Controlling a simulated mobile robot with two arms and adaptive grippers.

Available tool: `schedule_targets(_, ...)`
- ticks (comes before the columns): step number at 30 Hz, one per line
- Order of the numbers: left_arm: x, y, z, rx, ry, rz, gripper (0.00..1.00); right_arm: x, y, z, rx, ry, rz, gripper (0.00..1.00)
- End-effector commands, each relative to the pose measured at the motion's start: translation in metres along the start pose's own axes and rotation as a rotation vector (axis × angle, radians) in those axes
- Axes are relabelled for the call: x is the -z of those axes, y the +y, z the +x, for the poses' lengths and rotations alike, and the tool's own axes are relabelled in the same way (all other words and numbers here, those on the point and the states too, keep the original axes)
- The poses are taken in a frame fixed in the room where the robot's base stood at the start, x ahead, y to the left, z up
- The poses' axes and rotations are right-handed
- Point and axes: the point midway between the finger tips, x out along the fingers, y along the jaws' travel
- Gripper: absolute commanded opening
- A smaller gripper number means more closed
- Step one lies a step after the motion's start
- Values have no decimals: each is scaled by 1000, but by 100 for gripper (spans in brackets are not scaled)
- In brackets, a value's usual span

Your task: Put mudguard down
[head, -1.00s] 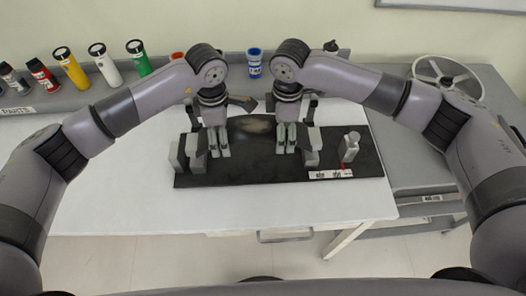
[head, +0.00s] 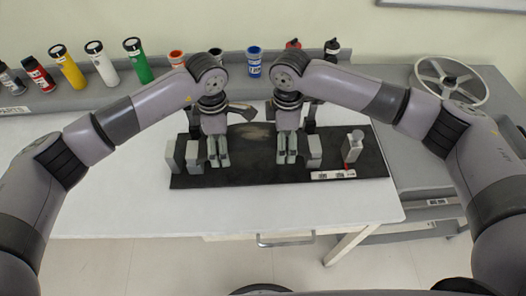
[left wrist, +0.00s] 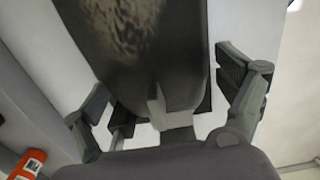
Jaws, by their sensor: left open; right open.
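The mudguard (head: 252,145) is a dark, glossy curved panel. In the head view it lies between my two grippers over the black rig base (head: 235,180), its ends partly hidden by them. In the left wrist view the mudguard (left wrist: 140,45) fills the upper middle, between my spread fingers, with a pale grey block at its near end. My left gripper (head: 219,152) is open at the mudguard's left end. My right gripper (head: 287,150) is open at its right end; its fingers look close together from here. Whether any finger touches the panel cannot be told.
Grey blocks (head: 192,157) stand on the base beside the left gripper, with another grey upright (head: 353,147) at the right. The front white tabletop is clear.

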Motion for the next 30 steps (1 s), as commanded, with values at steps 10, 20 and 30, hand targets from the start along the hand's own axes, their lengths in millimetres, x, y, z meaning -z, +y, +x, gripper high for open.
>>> schedule_targets(10, 0, 0, -2, -1, -1, 0, 94, 0, 0, 0, 0, 1, 1, 94)
schedule_targets(20, 0, 2, -57, -4, -2, 0, 94, 0, 0, 0, 0, 1, 1, 94)
schedule_targets(30, 0, 1, -112, -1, 0, 0, 94, 0, 0, 0, 0, 1, 1, 94)
